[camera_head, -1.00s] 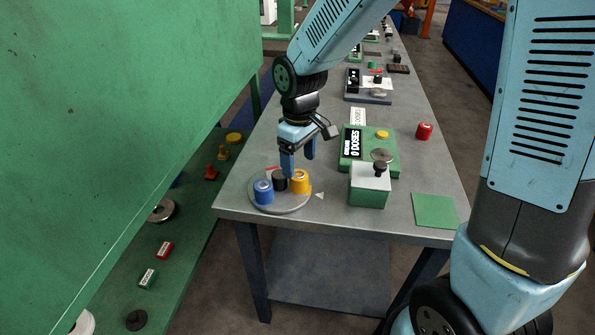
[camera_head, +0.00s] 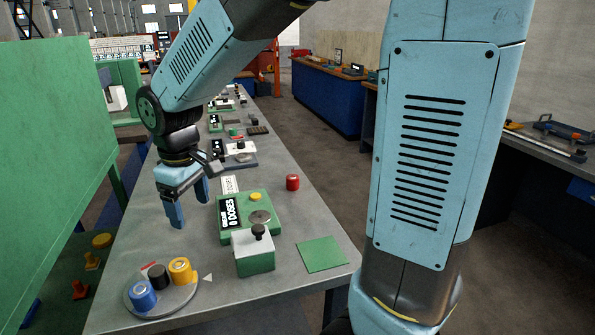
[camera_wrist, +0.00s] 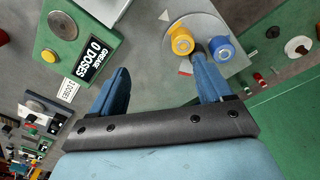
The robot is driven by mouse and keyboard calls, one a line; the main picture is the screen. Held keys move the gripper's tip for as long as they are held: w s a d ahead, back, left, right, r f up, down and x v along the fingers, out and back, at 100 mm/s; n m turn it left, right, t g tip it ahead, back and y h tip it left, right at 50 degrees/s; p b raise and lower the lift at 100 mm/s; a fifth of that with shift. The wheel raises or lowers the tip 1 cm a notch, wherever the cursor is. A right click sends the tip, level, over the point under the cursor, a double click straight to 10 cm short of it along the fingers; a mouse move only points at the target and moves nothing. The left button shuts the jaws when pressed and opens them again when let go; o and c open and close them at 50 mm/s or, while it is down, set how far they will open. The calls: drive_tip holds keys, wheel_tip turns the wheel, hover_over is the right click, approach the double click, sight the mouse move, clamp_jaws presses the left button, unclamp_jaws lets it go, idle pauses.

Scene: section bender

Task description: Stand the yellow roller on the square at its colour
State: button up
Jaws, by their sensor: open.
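The yellow roller (camera_head: 180,270) stands on a round grey turntable (camera_head: 180,303) at the near left of the table. Beside it stand a black roller (camera_head: 158,277) and a blue roller (camera_head: 142,295). In the wrist view the yellow roller (camera_wrist: 182,42) and blue roller (camera_wrist: 221,48) show at the top, beyond the right finger; the black one is mostly hidden. My gripper (camera_head: 190,212) is open and empty, above the table and higher than the rollers. It also shows in the wrist view (camera_wrist: 158,82). A green square (camera_head: 322,254) lies bare at the table's near right.
A green grease-dose box (camera_head: 263,212) and a green-white block with a black knob (camera_head: 254,252) stand between turntable and square. A white triangle (camera_head: 208,278) points at the turntable. A tall green machine panel is left.

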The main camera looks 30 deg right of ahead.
drive_tip(key=s+d+r+m+t, duration=0.2)
drive_tip(key=s+d+r+m, duration=0.2)
drive_tip(key=d, duration=0.6)
drive_tip(key=s+d+r+m+t, duration=0.2)
drive_tip(key=s+d+r+m, duration=0.3)
drive_tip(key=s+d, duration=0.4)
drive_tip(key=shift+d+r+t, duration=0.3)
drive_tip(key=shift+d, duration=0.15)
